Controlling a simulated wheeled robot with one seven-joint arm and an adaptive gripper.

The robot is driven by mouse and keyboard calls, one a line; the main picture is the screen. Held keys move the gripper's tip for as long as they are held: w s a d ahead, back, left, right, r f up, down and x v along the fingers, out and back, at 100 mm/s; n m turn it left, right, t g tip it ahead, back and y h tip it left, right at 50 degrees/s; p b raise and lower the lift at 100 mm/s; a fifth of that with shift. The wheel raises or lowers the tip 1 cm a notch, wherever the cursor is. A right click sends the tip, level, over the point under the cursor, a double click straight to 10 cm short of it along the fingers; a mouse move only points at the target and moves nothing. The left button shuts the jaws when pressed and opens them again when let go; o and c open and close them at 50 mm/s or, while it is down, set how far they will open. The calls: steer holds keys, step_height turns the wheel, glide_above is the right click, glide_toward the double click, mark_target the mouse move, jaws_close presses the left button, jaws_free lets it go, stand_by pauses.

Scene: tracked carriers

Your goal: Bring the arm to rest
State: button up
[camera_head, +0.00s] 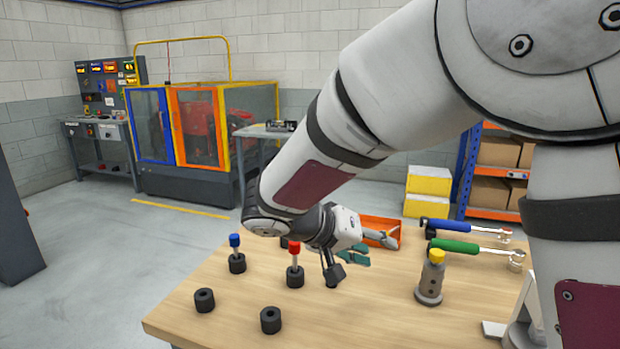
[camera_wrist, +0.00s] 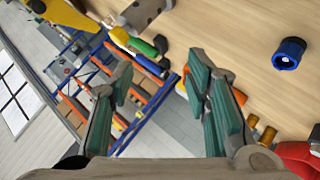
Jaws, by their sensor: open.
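My arm reaches from the right across the head view, bent over the wooden table (camera_head: 370,310). My gripper (camera_head: 355,254) is low over the table, near the red-topped peg (camera_head: 295,262) and in front of the orange tray (camera_head: 388,224). In the wrist view my gripper (camera_wrist: 158,85) has its two teal-padded fingers spread apart with nothing held between them. A dark block beside the gripper in the head view is hard to identify. Part of the gripper is hidden by the wrist.
A blue-topped peg (camera_head: 236,254) stands in a black holder on the left. Black rings (camera_head: 204,300) and (camera_head: 271,320) sit near the front.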

steer(key=s+d+r+g+y+p, duration=0.2)
steer(key=s+d+r+p, duration=0.1)
steer(key=s+d+r, duration=0.5)
steer(key=s+r+y+p, duration=0.2)
steer(key=s+p, duration=0.1)
steer(key=s, duration=0.5)
steer(key=s+r+n+y+p, duration=0.1)
steer(key=s+r+y+p, duration=0.2)
steer(key=s, duration=0.6)
steer(key=s+r+n+y+p, duration=0.1)
steer(key=s+r+y+p, duration=0.1)
steer(key=s, duration=0.6)
steer(key=shift+s+a+r+t+y+p, duration=0.15)
steer(key=shift+r+t+y+p, duration=0.2)
steer(key=shift+p, duration=0.4)
steer(key=shift+f, duration=0.1)
